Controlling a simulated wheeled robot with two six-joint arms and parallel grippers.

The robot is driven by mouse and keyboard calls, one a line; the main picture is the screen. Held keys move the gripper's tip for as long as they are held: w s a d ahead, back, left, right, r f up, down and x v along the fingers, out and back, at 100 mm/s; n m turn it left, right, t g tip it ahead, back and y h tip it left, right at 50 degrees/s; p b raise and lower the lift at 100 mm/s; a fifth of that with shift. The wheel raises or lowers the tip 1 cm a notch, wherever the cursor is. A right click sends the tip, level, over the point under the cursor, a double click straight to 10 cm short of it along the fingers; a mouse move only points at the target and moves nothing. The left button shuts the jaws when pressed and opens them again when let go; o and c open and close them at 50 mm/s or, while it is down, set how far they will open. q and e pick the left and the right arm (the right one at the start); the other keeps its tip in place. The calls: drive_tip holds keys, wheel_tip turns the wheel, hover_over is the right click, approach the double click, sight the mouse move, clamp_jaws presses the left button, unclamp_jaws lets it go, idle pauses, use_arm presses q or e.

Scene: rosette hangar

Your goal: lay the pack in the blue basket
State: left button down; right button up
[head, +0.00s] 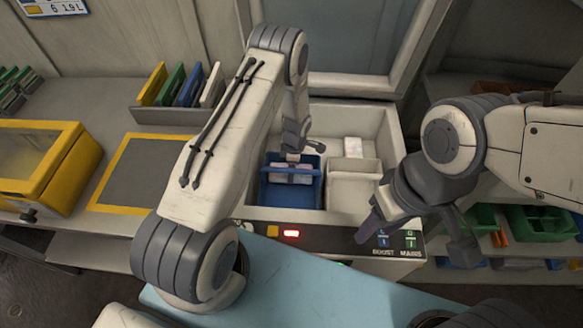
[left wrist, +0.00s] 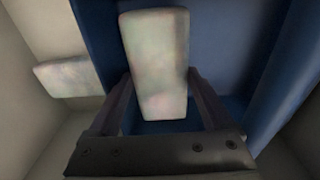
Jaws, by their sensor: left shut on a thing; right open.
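The pale, mottled pack (head: 281,168) is in the blue basket (head: 263,195), between its walls as seen from above. In the left wrist view the pack (left wrist: 158,70) lies between my left gripper's two fingers, with the blue basket (left wrist: 235,40) around and beyond it. My left gripper (head: 294,157) is shut on the pack. I cannot tell whether the pack touches the basket floor. My right gripper (head: 416,236) is open and empty, at the front edge of the counter, right of the basket.
A white basket (head: 352,188) stands right of the blue one in a pale bin (head: 390,135). Another pale pack (head: 353,147) lies behind it. A switch panel (head: 330,238) runs along the front. A yellow-framed case (head: 35,165) and a file rack (head: 178,115) stand left.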

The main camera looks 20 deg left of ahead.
use_arm(q)
drive_tip(key=shift+f, duration=0.1)
drive_tip(key=shift+f+b, duration=0.5)
drive_tip(key=shift+b, duration=0.2)
drive_tip(key=shift+f, duration=0.1)
unclamp_jaws()
